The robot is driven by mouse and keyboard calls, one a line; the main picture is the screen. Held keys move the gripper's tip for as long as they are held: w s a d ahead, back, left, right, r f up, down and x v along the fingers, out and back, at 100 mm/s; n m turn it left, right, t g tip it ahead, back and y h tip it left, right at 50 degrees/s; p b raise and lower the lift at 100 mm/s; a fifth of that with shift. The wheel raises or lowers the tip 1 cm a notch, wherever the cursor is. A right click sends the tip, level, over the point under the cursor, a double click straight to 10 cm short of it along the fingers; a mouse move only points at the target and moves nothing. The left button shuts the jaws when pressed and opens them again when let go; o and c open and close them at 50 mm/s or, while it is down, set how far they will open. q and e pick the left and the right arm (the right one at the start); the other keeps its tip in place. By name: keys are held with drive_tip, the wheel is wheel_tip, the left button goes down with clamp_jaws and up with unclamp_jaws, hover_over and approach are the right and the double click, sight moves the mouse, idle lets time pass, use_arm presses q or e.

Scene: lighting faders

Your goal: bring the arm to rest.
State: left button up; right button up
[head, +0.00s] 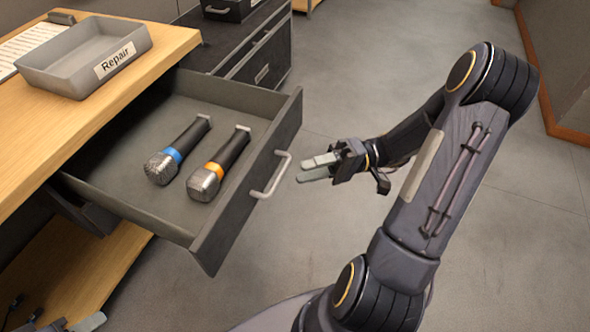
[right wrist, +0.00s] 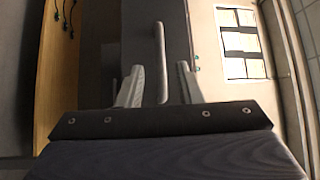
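My right gripper (head: 317,168) is in the air just right of the open drawer's handle (head: 271,176), apart from it. Its two pale fingers are spread, with nothing held. In the right wrist view the handle (right wrist: 160,62) shows between the spread fingers (right wrist: 160,86). The right arm comes up from the bottom of the head view and bends back at a high elbow. My left gripper (head: 78,323) shows only in part at the bottom left corner, and its opening is not clear.
The grey drawer (head: 240,97) stands open under a wooden desk (head: 165,42). It holds a blue-ringed microphone (head: 178,150) and an orange-ringed microphone (head: 219,163). A tray marked "Repair" (head: 62,80) sits on the desk. Open floor (head: 370,60) lies to the right.

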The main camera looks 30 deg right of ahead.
drive_tip(key=shift+d, duration=0.25)
idle(0.3)
drive_tip(key=s+a+r+g+h, duration=0.1)
drive_tip(key=s+a+g+h, duration=0.1)
drive_tip(key=s+a+h, duration=0.65)
wheel_tip(320, 180, up, 29)
drive_tip(key=d+m+t+h+p, duration=0.1)
drive_tip(key=d+t+h+p, duration=0.2)
drive_tip(key=p, duration=2.4)
drive_tip(key=t+h, duration=0.2)
drive_tip(key=h, duration=0.2)
drive_tip(key=shift+s+p, duration=0.3)
drive_tip(key=shift+p, duration=0.05)
